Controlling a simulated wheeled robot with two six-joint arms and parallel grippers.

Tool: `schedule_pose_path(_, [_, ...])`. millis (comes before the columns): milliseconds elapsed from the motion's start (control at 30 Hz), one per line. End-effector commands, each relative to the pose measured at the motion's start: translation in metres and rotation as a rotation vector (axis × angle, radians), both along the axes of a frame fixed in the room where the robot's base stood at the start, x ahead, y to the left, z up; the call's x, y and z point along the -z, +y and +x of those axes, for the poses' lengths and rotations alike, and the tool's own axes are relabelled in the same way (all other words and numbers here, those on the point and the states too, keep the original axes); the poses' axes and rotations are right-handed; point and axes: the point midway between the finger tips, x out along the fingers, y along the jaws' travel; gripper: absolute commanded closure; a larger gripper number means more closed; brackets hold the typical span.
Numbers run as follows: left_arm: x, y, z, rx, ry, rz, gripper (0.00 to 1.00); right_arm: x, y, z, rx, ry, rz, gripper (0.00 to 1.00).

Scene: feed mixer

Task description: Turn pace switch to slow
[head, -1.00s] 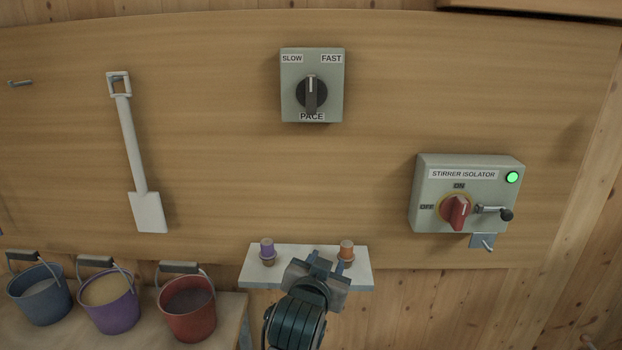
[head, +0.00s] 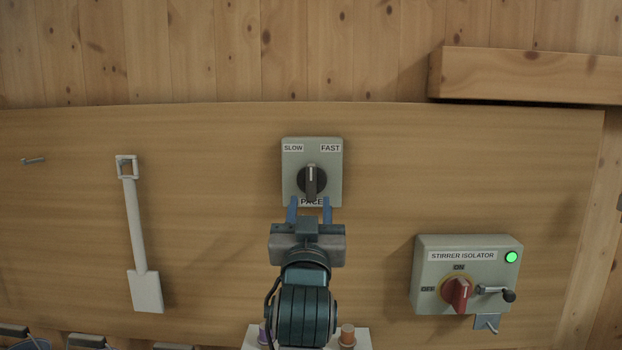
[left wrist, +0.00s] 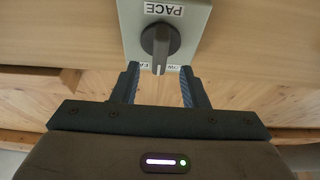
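The pace switch is a grey-green box (head: 330,178) on the wooden board, labelled SLOW at upper left, FAST at upper right and PACE below. Its black knob (head: 311,182) stands upright, with its white mark at the top, between the two labels. My left gripper (head: 310,204) is open just below the knob, its two blue fingers pointing up at the lower part of the box. In the left wrist view the box appears upside down; the knob (left wrist: 160,42) lies ahead, centred between the spread fingers (left wrist: 159,82), and nothing is held. My right gripper is not in view.
A stirrer isolator box (head: 430,283) with a red knob (head: 457,293) and lit green lamp (head: 512,257) is at lower right. A white shovel (head: 140,240) hangs at left. A small shelf (head: 355,341) is below my arm. The board around the pace switch is clear.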

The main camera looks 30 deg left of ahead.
Motion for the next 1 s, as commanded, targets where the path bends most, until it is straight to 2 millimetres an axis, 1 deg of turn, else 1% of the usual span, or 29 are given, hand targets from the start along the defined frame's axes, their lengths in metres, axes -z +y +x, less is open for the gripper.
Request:
schedule_pose_path(33, [-0.007, 0.005, 0.006, -0.004, 0.002, 0.006, 0.6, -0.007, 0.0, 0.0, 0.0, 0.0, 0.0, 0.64])
schedule_pose_path(100, [-0.012, 0.01, 0.016, -0.003, 0.003, 0.004, 0.6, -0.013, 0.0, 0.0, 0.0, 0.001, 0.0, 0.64])
schedule_pose_path(333, [-0.022, 0.026, 0.041, -0.002, 0.003, 0.002, 0.6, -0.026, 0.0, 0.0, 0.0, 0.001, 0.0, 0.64])
schedule_pose_path(500, [-0.024, 0.031, 0.049, 0.0, 0.001, 0.0, 0.6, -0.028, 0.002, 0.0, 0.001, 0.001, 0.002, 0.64])
schedule_pose_path(767, [-0.023, 0.031, 0.05, 0.0, 0.001, -0.001, 0.6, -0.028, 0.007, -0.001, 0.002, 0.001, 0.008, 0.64])
schedule_pose_path(800, [-0.023, 0.031, 0.05, 0.0, 0.001, -0.001, 0.64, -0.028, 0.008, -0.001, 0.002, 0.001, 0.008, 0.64])
schedule_pose_path(867, [-0.024, 0.031, 0.05, 0.0, 0.001, -0.001, 0.76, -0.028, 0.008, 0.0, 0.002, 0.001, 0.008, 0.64])
schedule_pose_path(900, [-0.024, 0.031, 0.05, 0.0, 0.001, -0.001, 0.84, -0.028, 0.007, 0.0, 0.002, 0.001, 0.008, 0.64])
schedule_pose_path(1000, [-0.023, 0.031, 0.05, 0.0, 0.001, -0.001, 1.0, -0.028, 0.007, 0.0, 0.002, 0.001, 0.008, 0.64])
